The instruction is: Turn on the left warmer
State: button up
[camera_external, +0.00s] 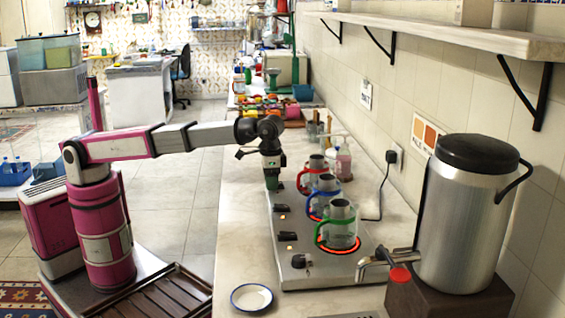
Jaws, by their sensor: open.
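A long steel warmer unit (290,272) lies on the counter, with three glass vessels on it. The far vessel has a red handle (304,181), the middle one a blue handle (312,205), and the near one a green handle (321,232). The near plate (357,249) glows red around the vessel's base; some red also shows below the middle one. A near black knob (301,261) and a middle black knob (287,236) are visible along the front. My gripper (271,181) points down at the far end of this knob row. It covers the spot there, so contact is unclear.
A white plate (251,298) lies at the counter's near edge. A shelf (440,36) runs above. Bottles (343,162) stand beyond the warmers.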

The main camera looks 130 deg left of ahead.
jog(key=c, duration=0.9)
jog(key=shift+w+a, duration=0.1)
jog(key=shift+w, duration=0.1)
jog(key=shift+r+g+h, duration=0.1)
jog(key=shift+g+h, duration=0.4)
jog(key=o, duration=0.9)
jog(key=shift+s, duration=0.1)
